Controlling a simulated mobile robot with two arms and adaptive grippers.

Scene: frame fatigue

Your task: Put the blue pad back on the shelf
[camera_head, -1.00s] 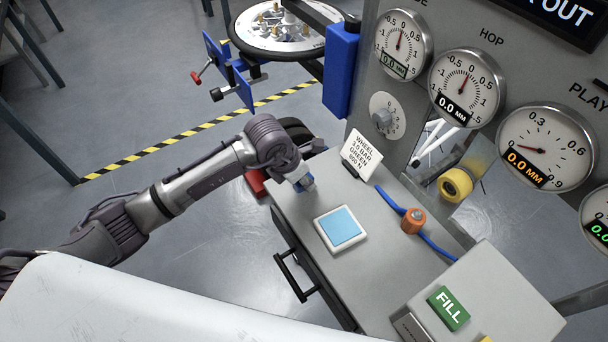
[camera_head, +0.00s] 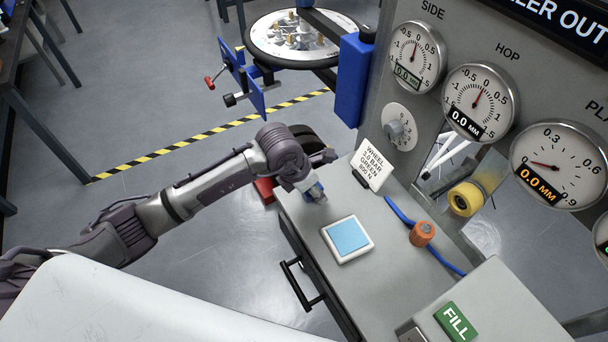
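The blue pad (camera_head: 348,236) is a light blue square with a white border. It lies flat on the grey bench top (camera_head: 385,275). My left arm comes in from the left, and its gripper (camera_head: 315,192) is over the bench's far left corner, beyond the pad and apart from it. A small blue piece shows at the fingertips; I cannot tell whether it is part of the gripper or something held. No shelf is clearly identifiable. My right gripper is not in view.
A white card sign (camera_head: 372,167) stands behind the pad. An orange fitting (camera_head: 422,233) on a blue hose lies to its right. A green FILL button (camera_head: 455,322) sits on a raised box at the front right. A gauge panel (camera_head: 432,88) rises behind. A drawer handle (camera_head: 301,285) juts out left.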

